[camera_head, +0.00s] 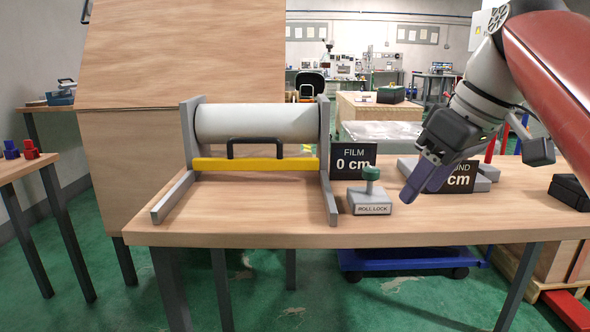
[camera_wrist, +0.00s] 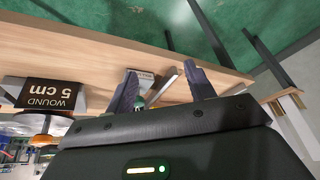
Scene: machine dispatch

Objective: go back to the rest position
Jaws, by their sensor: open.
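My gripper (camera_head: 424,186) is in the head view at the right, above the workbench (camera_head: 260,225), just right of the roll lock (camera_head: 371,208) with its green knob (camera_head: 371,174). Its two purple-grey fingers point down and to the left. In the wrist view the fingers (camera_wrist: 160,72) are spread apart with nothing held between them. The roll lock's knob (camera_wrist: 140,100) shows partly beyond the left finger there. My gripper hides part of the WOUND sign (camera_head: 462,180) in the head view; the wrist view shows it upside down, reading 5 cm (camera_wrist: 50,94).
A white roll (camera_head: 255,122) sits in a grey frame with a yellow bar (camera_head: 290,164). The FILM sign (camera_head: 353,160) reads 0 cm. A black object (camera_head: 570,190) lies at the bench's right end. A tall wooden panel (camera_head: 180,55) stands behind left. The bench's front middle is clear.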

